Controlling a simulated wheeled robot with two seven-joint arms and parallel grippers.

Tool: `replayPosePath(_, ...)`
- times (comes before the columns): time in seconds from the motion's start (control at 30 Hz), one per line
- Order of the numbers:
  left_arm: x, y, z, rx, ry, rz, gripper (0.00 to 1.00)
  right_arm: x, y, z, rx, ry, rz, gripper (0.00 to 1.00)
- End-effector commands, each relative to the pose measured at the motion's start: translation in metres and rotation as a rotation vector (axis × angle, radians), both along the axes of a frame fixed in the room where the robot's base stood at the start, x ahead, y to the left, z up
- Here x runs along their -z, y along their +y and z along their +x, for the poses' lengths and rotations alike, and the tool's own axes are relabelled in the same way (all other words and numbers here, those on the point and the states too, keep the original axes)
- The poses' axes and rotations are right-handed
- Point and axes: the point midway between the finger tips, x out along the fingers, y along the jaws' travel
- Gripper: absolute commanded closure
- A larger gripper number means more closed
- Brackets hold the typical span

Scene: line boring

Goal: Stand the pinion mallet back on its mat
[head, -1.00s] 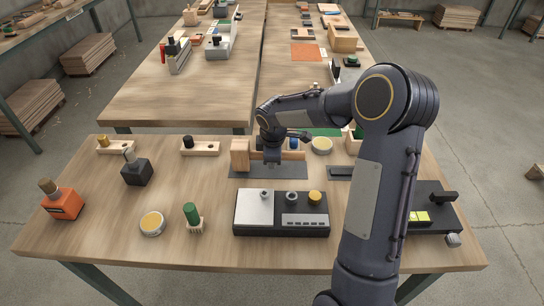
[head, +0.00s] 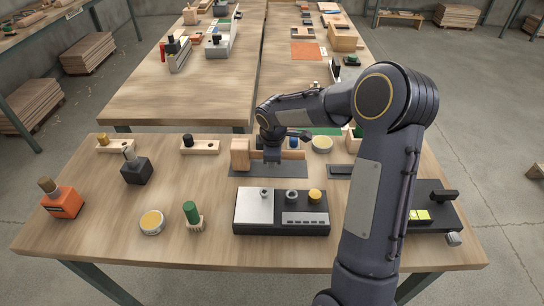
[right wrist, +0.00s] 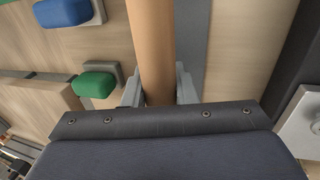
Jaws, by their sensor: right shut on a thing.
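The pinion mallet has a pale wooden block head (head: 240,153) at the back left of its dark grey mat (head: 285,171). Its wooden handle (head: 294,155) runs sideways to the right of the head. My right gripper (head: 272,157) reaches down over the handle. In the right wrist view the round handle (right wrist: 153,50) passes between the two grey fingers (right wrist: 158,88), which are shut on it. The mallet looks laid over, not upright. I cannot tell whether it touches the mat or the table. My left gripper is not in view.
A black-and-silver device (head: 282,212) stands in front of the mat. Behind are a blue-topped piece (head: 294,142) and a round tin (head: 322,144). A wooden block with a black knob (head: 199,146) is to the left.

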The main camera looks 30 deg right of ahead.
Motion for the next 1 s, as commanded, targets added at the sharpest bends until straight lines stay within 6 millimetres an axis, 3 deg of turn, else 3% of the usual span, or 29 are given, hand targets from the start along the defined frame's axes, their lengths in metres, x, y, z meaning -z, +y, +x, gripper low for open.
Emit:
replayPosePath(0.3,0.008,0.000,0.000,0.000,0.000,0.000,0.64,0.009,0.001,0.001,0.000,-0.003,0.001,1.00)
replayPosePath(0.33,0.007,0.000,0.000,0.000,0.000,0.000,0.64,0.008,0.001,0.001,0.000,-0.003,0.001,0.72)
replayPosePath(0.4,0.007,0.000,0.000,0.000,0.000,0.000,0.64,0.008,0.000,0.001,0.000,-0.003,0.001,0.63)
replayPosePath(0.5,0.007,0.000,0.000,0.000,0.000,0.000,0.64,0.008,0.000,0.000,0.000,-0.001,0.000,0.50)
replayPosePath(0.67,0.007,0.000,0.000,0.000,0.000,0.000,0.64,0.009,0.000,0.000,0.000,-0.001,0.001,0.50)
replayPosePath(1.0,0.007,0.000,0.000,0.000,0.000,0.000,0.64,0.012,0.001,-0.003,0.000,0.012,0.003,0.07)
